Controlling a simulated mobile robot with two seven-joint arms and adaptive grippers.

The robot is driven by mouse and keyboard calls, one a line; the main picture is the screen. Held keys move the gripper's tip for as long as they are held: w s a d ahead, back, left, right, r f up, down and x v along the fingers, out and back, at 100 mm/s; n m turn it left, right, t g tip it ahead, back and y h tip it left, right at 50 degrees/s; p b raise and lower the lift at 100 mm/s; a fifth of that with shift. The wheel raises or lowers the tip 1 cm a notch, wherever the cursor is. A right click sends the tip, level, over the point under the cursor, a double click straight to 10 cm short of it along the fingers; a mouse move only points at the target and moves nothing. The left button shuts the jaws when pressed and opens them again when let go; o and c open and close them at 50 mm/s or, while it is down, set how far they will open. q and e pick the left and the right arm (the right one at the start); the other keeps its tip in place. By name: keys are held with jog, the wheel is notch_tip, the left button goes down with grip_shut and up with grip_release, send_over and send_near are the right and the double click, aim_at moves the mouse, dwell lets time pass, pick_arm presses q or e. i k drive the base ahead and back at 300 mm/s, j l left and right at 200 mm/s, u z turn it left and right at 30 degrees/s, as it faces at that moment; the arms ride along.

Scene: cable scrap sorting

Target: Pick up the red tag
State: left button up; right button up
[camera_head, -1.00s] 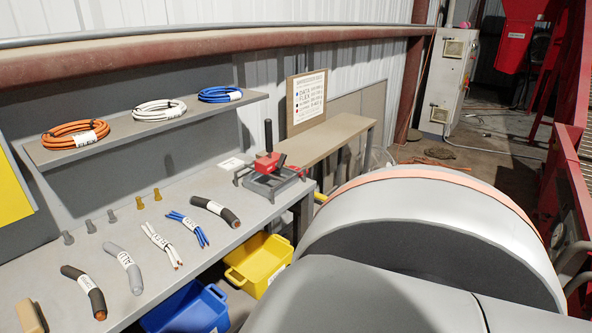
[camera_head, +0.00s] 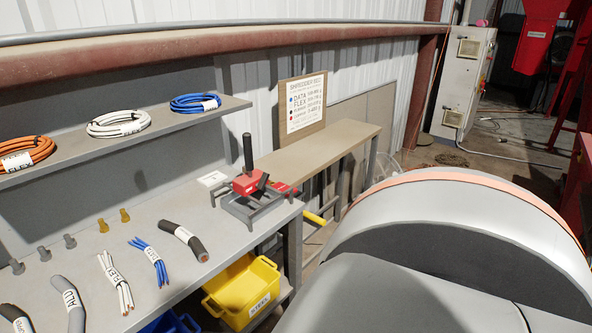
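A small flat red piece (camera_head: 281,187), which looks like the red tag, lies just behind and to the right of the red-headed lever tool (camera_head: 247,185). It is partly hidden by the tool, and I cannot tell exactly which surface it rests on. Neither of my grippers is in view.
The grey workbench (camera_head: 190,290) holds several cable pieces, such as a blue bundle (camera_head: 148,258). A shelf (camera_head: 165,125) above carries cable coils. A yellow bin (camera_head: 240,293) stands below. A tan side bench (camera_head: 325,150) behind the tool looks clear. A sign (camera_head: 303,105) stands behind it.

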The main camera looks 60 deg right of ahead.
aim_at(282, 187)
jog(key=l+z, duration=0.1)
jog(key=l, duration=0.9)
jog(key=l+z, duration=0.1)
jog(key=l, duration=0.85)
jog(key=i, duration=0.05)
